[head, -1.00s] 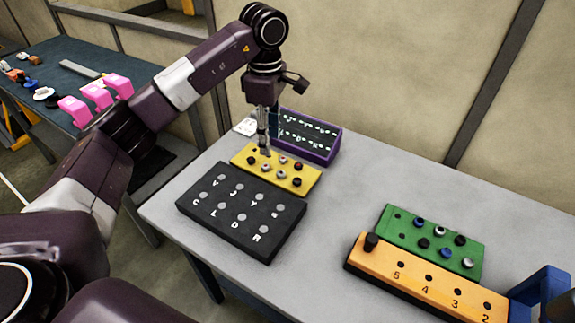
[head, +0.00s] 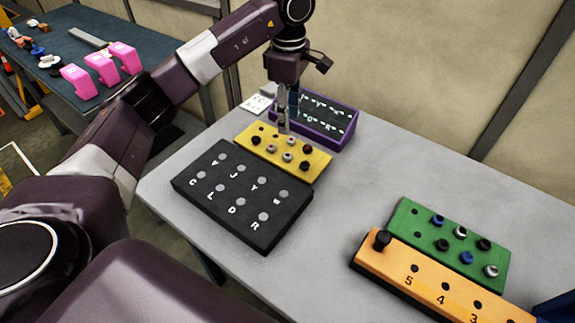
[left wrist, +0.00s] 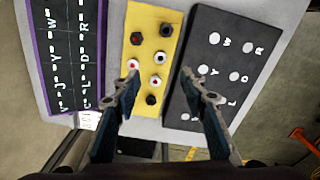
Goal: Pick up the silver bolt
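Several bolts stand in the yellow block (head: 317,172), some silver and some dark. One silver bolt (head: 287,157) is near its front edge, and another silver bolt (head: 292,142) is behind it. In the left wrist view a silver bolt (left wrist: 159,57) is on the yellow block (left wrist: 143,15), ahead of my fingers. My left gripper (head: 284,128) points down over the back part of the yellow block. In the left wrist view my left gripper (left wrist: 160,92) is open and empty, fingers spread on either side of the block. My right gripper is not in view.
A black lettered board (head: 205,190) lies in front of the yellow block. A purple-framed panel (head: 343,140) stands close behind. A green block (head: 425,245) with silver, blue and dark bolts and an orange numbered block (head: 395,275) are at the right. The grey table's middle is clear.

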